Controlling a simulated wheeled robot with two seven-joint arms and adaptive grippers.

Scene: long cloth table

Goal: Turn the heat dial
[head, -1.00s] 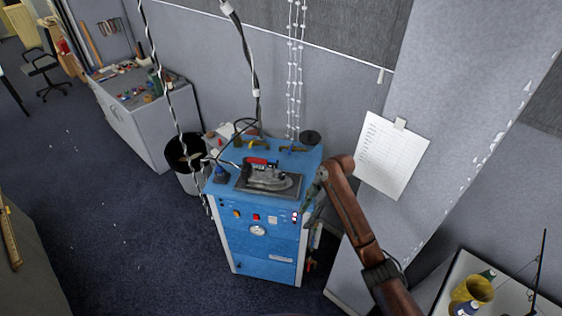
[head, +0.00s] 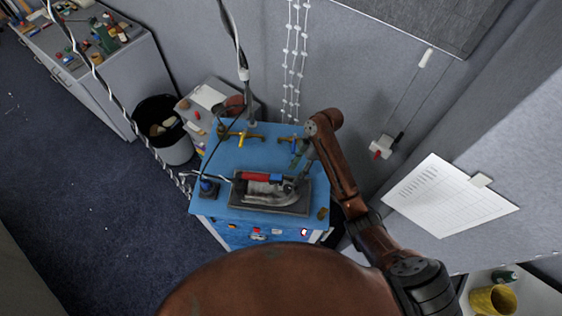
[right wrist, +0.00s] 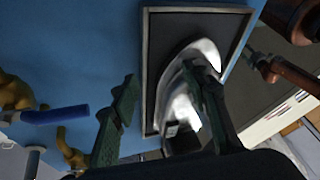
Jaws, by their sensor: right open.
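The blue steam unit (head: 222,160) has an iron (head: 268,187) with a red and dark handle on a dark plate on its top. My right gripper (head: 302,158) hangs over the top, just behind the iron's right end. In the right wrist view, my right gripper (right wrist: 163,78) is open, and the iron (right wrist: 180,105) shows beyond and between the fingers, partly covered by one. I cannot tell if they touch. I cannot make out a heat dial clearly; the unit's front panel (head: 240,233) with small coloured controls is partly hidden by my brown body part. My left gripper is out of view.
Brass taps (head: 243,138) stand at the back of the top; one has a blue handle (right wrist: 58,115). A black hose and striped cable hang close by. A waste bin (head: 165,135) stands left. A paper sheet (head: 450,195) hangs right.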

